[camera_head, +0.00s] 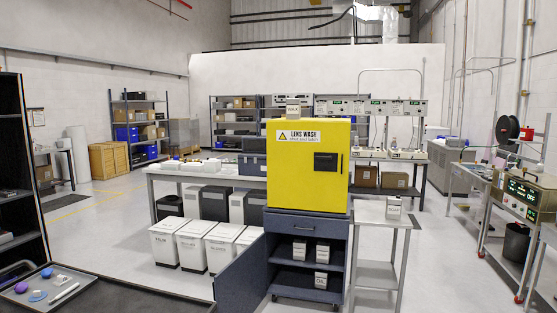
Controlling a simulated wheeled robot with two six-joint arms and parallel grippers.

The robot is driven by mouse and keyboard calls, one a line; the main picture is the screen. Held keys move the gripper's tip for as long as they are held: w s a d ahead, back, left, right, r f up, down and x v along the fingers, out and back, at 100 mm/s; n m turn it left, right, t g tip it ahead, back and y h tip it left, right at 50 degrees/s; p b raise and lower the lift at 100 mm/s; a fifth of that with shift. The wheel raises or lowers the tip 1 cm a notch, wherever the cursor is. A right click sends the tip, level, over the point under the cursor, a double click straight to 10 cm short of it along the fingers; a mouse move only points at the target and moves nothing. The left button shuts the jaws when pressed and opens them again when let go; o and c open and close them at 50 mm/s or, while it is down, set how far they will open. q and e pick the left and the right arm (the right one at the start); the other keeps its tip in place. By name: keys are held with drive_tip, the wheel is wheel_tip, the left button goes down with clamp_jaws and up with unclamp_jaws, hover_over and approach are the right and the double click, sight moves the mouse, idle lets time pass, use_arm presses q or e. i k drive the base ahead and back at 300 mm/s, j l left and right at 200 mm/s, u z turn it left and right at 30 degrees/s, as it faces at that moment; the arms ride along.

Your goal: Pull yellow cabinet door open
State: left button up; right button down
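The yellow cabinet (290,190) stands in the middle of the view on top of a dark blue base cabinet (325,226). Its front door faces me and looks closed. A black handle plate (326,162) sits at the right of the door, about halfway up. A white "LENS WASH" label (299,137) is near the top of the door. A small box (293,112) stands on the cabinet's top. Neither of my grippers shows in the head view.
The base cabinet's lower door (240,278) stands open to the left, with small white boxes inside. A metal side table (376,216) stands right of it. White bins (194,245) stand to the left. A dark tray-like surface (120,297) is at the bottom left.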

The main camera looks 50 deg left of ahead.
sight(296, 180)
drive_tip(key=i+j+u, duration=0.25)
drive_tip(key=i+u, duration=0.2)
drive_tip(key=i, duration=0.5)
drive_tip(key=i+l+u, duration=0.1)
drive_tip(key=i+u, duration=0.35)
drive_tip(key=i, duration=0.45)
